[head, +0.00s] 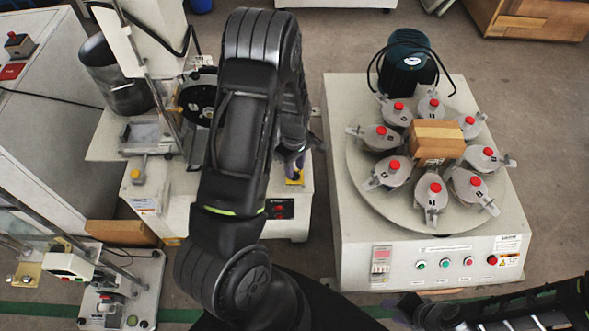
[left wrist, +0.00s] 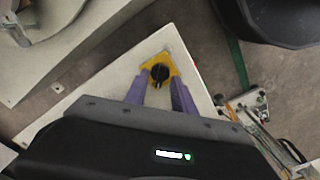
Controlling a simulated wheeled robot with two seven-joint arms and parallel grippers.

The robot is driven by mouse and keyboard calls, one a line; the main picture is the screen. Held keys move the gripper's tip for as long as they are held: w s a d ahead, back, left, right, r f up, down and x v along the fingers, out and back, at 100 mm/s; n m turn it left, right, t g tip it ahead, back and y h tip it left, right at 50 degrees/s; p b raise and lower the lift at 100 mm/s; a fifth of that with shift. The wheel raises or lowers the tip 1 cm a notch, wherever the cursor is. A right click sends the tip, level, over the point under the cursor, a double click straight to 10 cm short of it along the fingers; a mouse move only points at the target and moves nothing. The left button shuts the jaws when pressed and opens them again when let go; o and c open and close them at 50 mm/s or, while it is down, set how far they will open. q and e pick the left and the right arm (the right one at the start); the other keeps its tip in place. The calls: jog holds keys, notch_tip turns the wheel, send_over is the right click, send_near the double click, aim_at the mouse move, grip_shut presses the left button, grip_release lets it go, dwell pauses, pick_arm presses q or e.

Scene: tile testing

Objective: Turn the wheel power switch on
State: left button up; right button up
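The switch, a black rotary knob on a yellow plate, shows in the left wrist view (left wrist: 160,73) near a corner of a white cabinet top. In the head view its yellow plate (head: 295,177) is partly hidden by my left gripper (head: 290,163). In the left wrist view, the purple fingers of my left gripper (left wrist: 159,92) are spread apart, one on either side of the knob's near side, with nothing held. Whether they touch the plate cannot be told. My right arm lies along the bottom right of the head view; no right fingers show.
A white machine (head: 345,200) with a round turntable (head: 400,217), several red-topped jars and a cardboard box (head: 437,137) stands to the right. Another machine's column (head: 150,40) rises left of my left arm. A small test stand (head: 120,285) is at lower left.

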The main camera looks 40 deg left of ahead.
pick_arm(q)
jog(key=shift+f, duration=0.5)
jog(key=shift+c, duration=0.3)
grip_shut()
